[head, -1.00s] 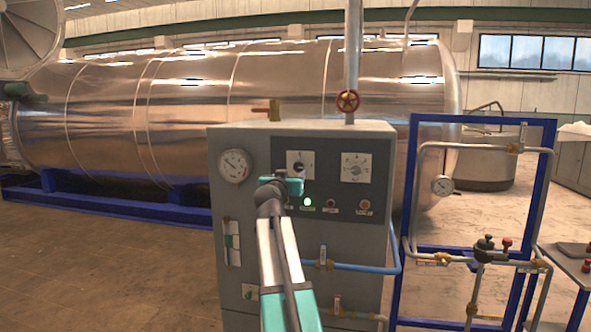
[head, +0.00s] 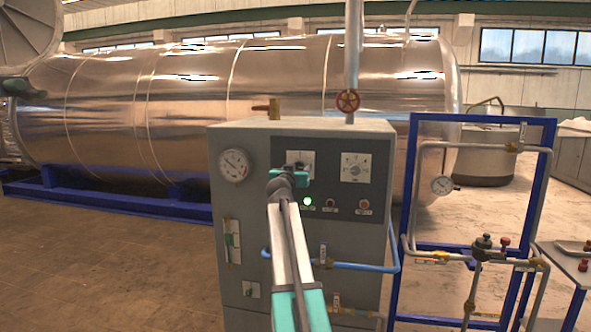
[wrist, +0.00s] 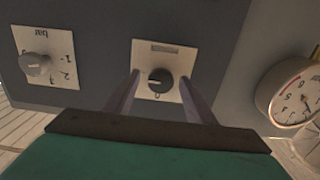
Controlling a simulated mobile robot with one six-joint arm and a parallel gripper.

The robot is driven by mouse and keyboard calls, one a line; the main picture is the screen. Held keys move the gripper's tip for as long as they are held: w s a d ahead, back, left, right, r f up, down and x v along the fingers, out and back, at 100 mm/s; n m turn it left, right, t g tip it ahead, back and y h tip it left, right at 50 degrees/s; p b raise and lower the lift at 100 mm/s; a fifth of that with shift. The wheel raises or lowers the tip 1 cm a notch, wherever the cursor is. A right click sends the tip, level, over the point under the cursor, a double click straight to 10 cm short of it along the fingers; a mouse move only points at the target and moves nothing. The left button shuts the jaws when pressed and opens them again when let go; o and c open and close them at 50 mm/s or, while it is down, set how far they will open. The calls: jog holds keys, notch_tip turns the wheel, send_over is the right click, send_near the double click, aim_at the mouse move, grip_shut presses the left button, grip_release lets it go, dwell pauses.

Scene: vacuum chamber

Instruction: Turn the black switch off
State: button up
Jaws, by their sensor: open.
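The black switch (wrist: 160,80) is a round knob on a pale square plate (wrist: 170,57) on the dark panel. In the wrist view it sits between the two fingers of my gripper (wrist: 161,82). The fingers are open, one on each side of the knob, and I see a gap on both sides. In the head view my gripper (head: 292,176) is in front of the plate (head: 300,158) and hides the knob. I cannot tell whether the fingers reach as deep as the knob.
A second plate with a grey knob (wrist: 34,65) is beside the switch. A round gauge (head: 236,165) is on the cabinet (head: 240,270). A blue pipe (head: 360,267) crosses the cabinet front.

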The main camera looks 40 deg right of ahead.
jog(key=shift+w+d, duration=0.1)
jog(key=shift+d, duration=0.05)
jog(key=shift+c, duration=0.4)
jog(key=c, duration=0.9)
jog(key=shift+a, duration=0.2)
jog(key=shift+c, duration=0.2)
jog(key=shift+r, duration=0.1)
jog(key=shift+d, duration=0.2)
jog(key=shift+n, duration=0.3)
